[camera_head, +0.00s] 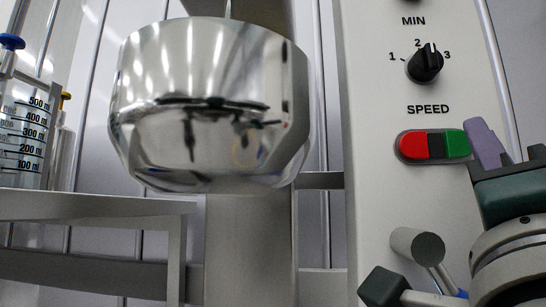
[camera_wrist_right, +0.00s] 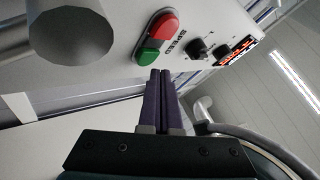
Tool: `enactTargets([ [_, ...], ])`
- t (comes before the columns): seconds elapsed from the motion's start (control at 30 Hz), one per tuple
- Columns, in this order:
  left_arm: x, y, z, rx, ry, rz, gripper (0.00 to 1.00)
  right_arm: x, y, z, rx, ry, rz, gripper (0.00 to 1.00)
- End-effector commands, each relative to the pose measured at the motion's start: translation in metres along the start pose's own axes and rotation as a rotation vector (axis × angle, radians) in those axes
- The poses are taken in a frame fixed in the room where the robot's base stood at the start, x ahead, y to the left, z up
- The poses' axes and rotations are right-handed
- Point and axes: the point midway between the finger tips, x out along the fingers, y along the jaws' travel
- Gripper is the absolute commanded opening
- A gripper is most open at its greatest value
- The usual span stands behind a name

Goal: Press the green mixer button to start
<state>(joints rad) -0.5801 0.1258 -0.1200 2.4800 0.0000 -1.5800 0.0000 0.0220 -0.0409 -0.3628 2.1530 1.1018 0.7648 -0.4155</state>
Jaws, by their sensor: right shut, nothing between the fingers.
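The mixer's pale control panel (camera_head: 385,180) fills the right of the head view. Its button plate has a red button (camera_head: 413,146) on the left and a green button (camera_head: 457,144) on the right, with a dark strip between. My right gripper (camera_head: 475,128) has purple fingers, shut and empty, with the tips at the green button's right edge. In the right wrist view the shut fingertips (camera_wrist_right: 160,72) lie just below the green button (camera_wrist_right: 148,57). I cannot tell whether they touch it. My left gripper is not in view.
A black speed knob (camera_head: 425,65) sits above the buttons. A grey cylinder (camera_head: 420,246) sticks out below them, near my right arm, and also shows in the wrist view (camera_wrist_right: 57,30). A shiny metal bowl (camera_head: 210,105) hangs left of the panel. Graduated containers (camera_head: 22,140) stand at far left.

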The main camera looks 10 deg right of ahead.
Motion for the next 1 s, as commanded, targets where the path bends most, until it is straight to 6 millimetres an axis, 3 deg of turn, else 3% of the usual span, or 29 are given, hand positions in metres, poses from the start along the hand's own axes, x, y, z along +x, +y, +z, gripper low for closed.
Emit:
enactTargets([
  [1.0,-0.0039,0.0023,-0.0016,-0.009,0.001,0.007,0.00,0.0063,0.0039,0.0044,0.000,0.000,0.000,0.00],
])
